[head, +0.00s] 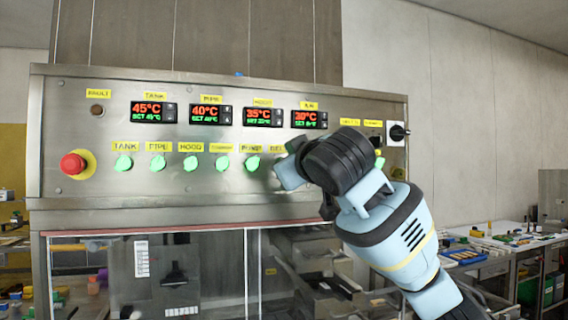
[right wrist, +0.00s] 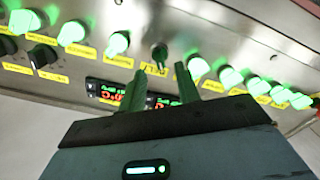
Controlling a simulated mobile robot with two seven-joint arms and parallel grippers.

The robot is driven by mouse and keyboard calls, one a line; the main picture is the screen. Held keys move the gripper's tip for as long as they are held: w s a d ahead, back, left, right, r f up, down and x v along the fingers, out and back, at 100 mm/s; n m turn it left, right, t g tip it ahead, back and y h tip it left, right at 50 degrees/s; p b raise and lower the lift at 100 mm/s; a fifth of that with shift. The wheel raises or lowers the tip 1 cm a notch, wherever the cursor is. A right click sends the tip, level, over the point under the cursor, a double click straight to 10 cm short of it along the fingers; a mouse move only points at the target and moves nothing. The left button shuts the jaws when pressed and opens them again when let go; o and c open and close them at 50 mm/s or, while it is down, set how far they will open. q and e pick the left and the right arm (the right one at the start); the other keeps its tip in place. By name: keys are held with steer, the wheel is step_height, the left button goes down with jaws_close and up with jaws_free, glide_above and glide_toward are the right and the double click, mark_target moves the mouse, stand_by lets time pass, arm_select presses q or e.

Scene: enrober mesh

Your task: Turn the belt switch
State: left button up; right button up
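The belt switch (right wrist: 158,55) is a dark, unlit knob in the row of green-lit knobs on the steel control panel (head: 60,120). In the head view its yellow label (head: 277,148) shows in part, and my right gripper hides the knob. In the right wrist view, my right gripper (right wrist: 160,70) is open, its two fingers pointing at the panel on either side of the switch's line. The fingertips look a little short of the knob, with nothing between them. Whether they touch the panel I cannot tell. My left gripper is not in view.
The lit power knob (head: 252,163) sits beside the switch. A red emergency button (head: 73,164) is at the panel's left and a black rotary switch (head: 398,132) at its right. Temperature displays (head: 257,116) sit above. A clear-fronted cabinet lies below; a cluttered workbench (head: 500,240) is at right.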

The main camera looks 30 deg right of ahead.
steer(key=shift+x, duration=2.05)
jaws_close()
